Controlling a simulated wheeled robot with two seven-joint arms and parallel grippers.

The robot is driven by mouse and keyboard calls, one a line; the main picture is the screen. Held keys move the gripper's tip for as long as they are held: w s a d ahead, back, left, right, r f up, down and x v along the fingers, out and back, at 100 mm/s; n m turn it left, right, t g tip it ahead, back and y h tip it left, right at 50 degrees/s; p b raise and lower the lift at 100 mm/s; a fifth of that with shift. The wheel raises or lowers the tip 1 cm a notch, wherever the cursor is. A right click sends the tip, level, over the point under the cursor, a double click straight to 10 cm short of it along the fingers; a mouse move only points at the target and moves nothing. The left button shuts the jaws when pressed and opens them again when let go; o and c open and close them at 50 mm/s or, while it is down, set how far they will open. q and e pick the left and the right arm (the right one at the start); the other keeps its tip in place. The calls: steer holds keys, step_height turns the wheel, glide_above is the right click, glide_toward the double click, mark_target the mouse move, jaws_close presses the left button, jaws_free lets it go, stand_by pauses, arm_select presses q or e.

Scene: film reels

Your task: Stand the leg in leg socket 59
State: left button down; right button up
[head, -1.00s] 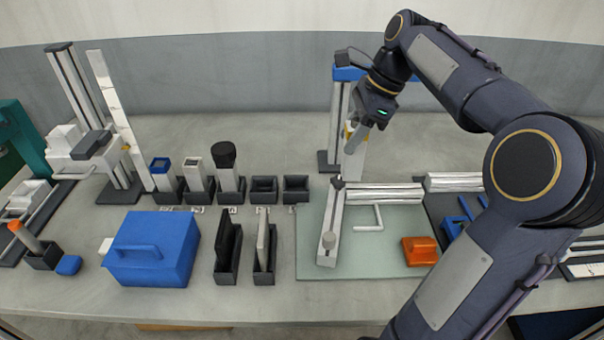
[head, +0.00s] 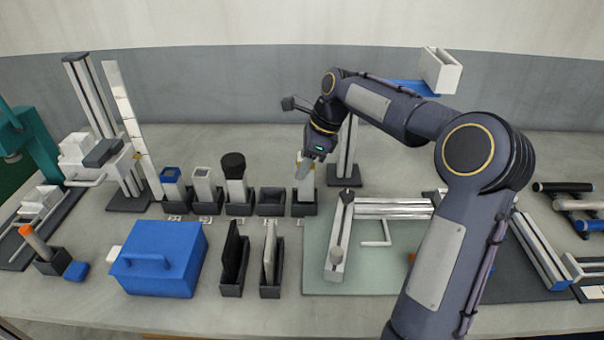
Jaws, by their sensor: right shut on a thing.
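My right gripper (head: 303,167) is shut on a pale leg (head: 307,182) with a yellowish part near the top. It holds the leg roughly upright at the rightmost black socket (head: 304,209) of the row. The leg's lower end meets the socket's opening in the picture; I cannot tell how deep it sits. The socket beside it (head: 271,209) is empty. The three sockets further left hold a blue-topped post (head: 171,186), a pale post (head: 203,186) and a black-capped post (head: 235,180). The small number labels are too small to read. My left gripper is not in view.
A blue toolbox (head: 160,272) and two slotted black holders (head: 232,283) stand in front of the row. A grey-green mat (head: 375,283) with metal profiles lies to the right. A tall metal post (head: 347,150) stands behind the mat's left end.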

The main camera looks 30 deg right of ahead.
steer(key=shift+w+a+f, duration=0.1)
steer(key=shift+w+f, duration=0.05)
steer(key=shift+f, duration=1.55)
steer(key=shift+f, duration=0.15)
steer(key=o, duration=1.1)
steer(key=shift+o, duration=0.2)
